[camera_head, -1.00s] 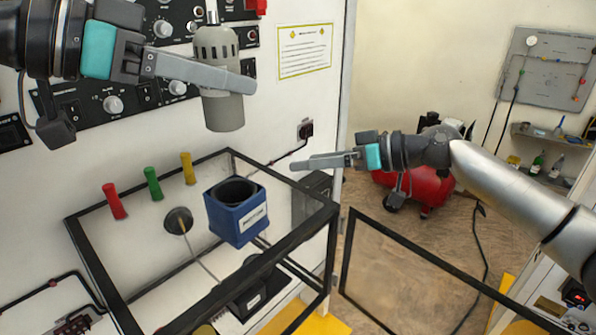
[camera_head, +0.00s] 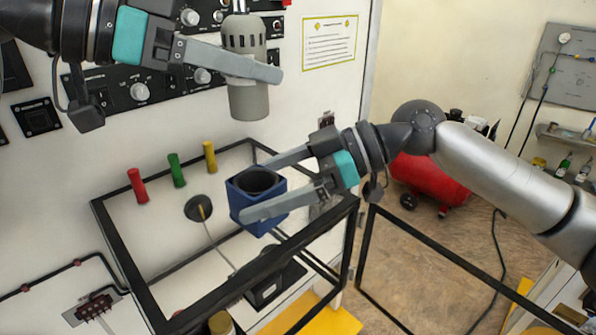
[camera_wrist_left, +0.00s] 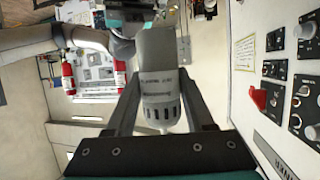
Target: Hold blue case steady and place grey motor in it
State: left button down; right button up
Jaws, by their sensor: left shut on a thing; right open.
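The grey motor (camera_head: 246,65) is a cylinder with slots near its top. It hangs upright in my left gripper (camera_head: 262,70), which is shut on it. In the left wrist view the motor (camera_wrist_left: 160,80) sits between the two fingers. The blue case (camera_head: 262,217) is an open-topped box with a dark round opening and stands below the motor, over the black frame. My right gripper (camera_head: 258,188) is open. In the picture one finger passes behind the case's rim and the other lies across its front. Whether the fingers touch the case cannot be told.
The black frame (camera_head: 125,253) surrounds the case. Red (camera_head: 137,186), green (camera_head: 176,170) and yellow (camera_head: 209,157) handles stand to its left. A control panel (camera_head: 140,92) with knobs lies behind the motor. Free air separates motor and case.

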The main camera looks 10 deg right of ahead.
aim_at(237, 198)
jog(key=shift+x, duration=2)
jog(key=c, duration=1.4)
pick_arm(q)
jog(key=shift+r+n+t, duration=0.5)
jog(key=shift+r+t, duration=0.1)
jog(key=shift+r, duration=0.3)
pick_arm(e)
jog(key=shift+o, duration=0.2)
pick_arm(q)
notch_tip(237, 198, down, 10)
